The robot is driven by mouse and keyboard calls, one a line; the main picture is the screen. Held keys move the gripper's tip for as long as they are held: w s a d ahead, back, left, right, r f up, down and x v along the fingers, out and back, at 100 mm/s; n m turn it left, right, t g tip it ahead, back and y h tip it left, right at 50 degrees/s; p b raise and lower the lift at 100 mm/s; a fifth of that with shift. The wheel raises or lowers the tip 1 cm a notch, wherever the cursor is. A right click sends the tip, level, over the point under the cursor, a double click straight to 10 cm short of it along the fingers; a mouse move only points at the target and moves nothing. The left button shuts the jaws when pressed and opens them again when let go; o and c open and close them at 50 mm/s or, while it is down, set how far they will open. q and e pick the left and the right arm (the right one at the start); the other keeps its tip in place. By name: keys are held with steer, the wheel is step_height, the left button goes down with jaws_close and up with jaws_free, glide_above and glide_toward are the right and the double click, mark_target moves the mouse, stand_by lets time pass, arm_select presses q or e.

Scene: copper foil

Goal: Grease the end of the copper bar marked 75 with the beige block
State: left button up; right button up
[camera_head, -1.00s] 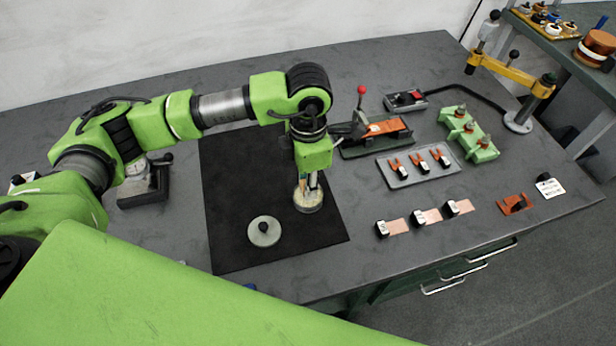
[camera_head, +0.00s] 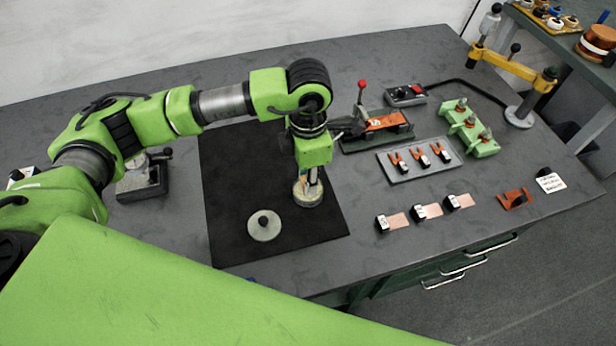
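My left gripper (camera_head: 308,178) points straight down over a round, pale open tin (camera_head: 308,197) on the black mat (camera_head: 232,178). Its fingertips are at or inside the tin's rim. A small pale piece shows between the fingers, but I cannot tell whether it is the beige block or whether they are shut on it. The marks are too small to read. My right gripper is not in view.
A round lid (camera_head: 264,227) with a black knob lies left of the tin. Behind the bars are a grey tray (camera_head: 436,166) with copper forks, a red-knobbed lever device (camera_head: 366,134) and a green block (camera_head: 468,130). A dial gauge stand (camera_head: 142,180) stands at left.

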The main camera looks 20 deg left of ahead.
arm_select(q)
steer(key=shift+f+b, duration=0.4)
stand_by(0.7)
steer(key=shift+f+b, duration=0.1)
steer(key=shift+b, duration=0.2)
stand_by(1.2)
steer(key=shift+r+p, duration=0.45)
steer(key=shift+r, duration=0.5)
steer(key=shift+r+p, duration=1.1)
steer(key=shift+r, duration=1.55)
